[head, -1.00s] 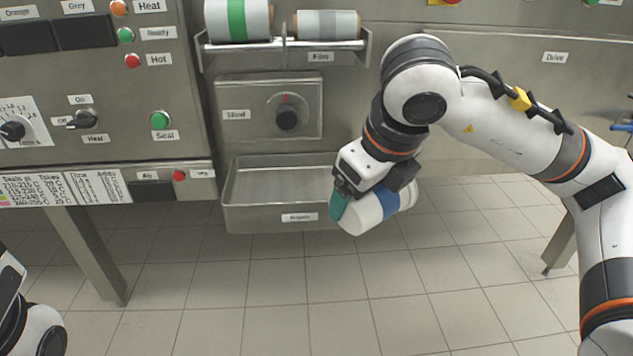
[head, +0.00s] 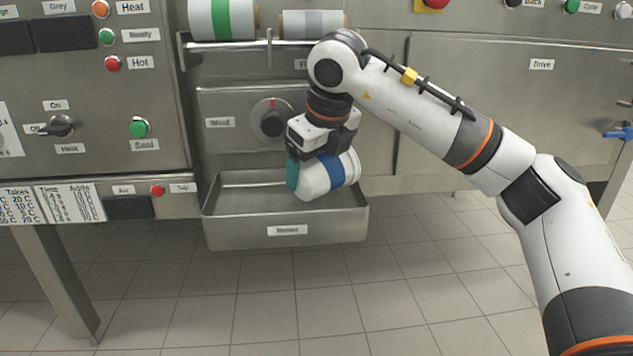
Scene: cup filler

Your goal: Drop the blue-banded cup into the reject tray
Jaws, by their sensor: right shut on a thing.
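The blue-banded cup (head: 315,180) is white with a blue band around it, and it lies tilted on its side in my right gripper. My right gripper (head: 304,168) is shut on the cup, with a teal finger showing at its left end. The cup is over the right part of the reject tray (head: 285,232), a metal tray with a label on its front wall. I cannot tell exactly how high the cup is above the tray floor. The visible left part of the tray floor looks empty. My left gripper is not in view.
A dial panel (head: 235,122) is just behind the right gripper. A control panel with buttons (head: 95,110) stands at left. The tiled floor in front is clear.

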